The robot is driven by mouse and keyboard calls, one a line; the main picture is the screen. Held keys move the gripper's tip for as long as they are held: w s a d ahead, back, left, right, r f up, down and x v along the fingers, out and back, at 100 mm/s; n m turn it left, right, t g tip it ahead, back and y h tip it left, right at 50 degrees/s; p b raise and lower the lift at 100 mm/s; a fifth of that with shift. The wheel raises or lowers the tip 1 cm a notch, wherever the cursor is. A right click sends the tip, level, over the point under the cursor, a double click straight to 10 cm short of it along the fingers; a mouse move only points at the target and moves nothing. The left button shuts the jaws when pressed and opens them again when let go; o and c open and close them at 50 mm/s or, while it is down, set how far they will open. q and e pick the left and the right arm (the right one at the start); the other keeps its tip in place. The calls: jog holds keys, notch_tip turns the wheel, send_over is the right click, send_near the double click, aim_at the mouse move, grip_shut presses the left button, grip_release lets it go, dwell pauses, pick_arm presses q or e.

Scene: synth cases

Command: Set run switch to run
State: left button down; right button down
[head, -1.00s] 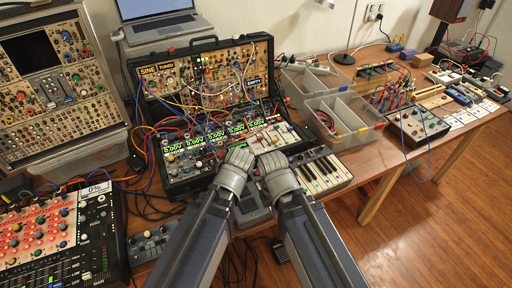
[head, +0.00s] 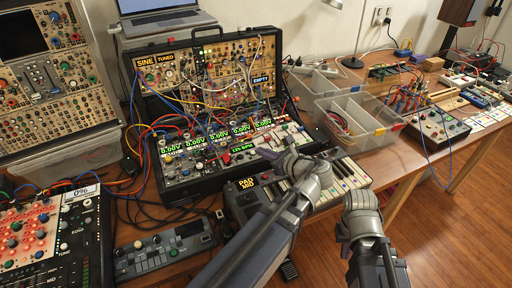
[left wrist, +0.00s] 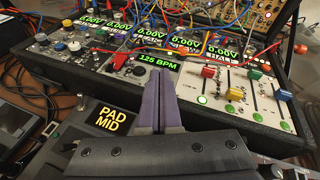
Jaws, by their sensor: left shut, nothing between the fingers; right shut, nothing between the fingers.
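The black synth case (head: 200,190) stands open, its lower row holding several green 0.00V displays and a 125 BPM display, which also shows in the left wrist view (left wrist: 160,60). I cannot make out which small control there is the run switch, or its setting.
A keyboard (head: 342,180) with a PAD MID display (left wrist: 112,117) lies directly in front of the case, under my left arm. Patch cables loop over the panels. Clear bins (head: 358,125) stand right of the case. A small grey device (head: 165,252) lies at front left.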

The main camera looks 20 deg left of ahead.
pick_arm(q)
jog(key=b, duration=0.3)
send_near(237, 142)
jog(key=x, duration=0.4)
jog(key=shift+w+a+f, duration=0.35)
jog(key=shift+w+a, duration=0.1)
jog(key=shift+a, duration=0.3)
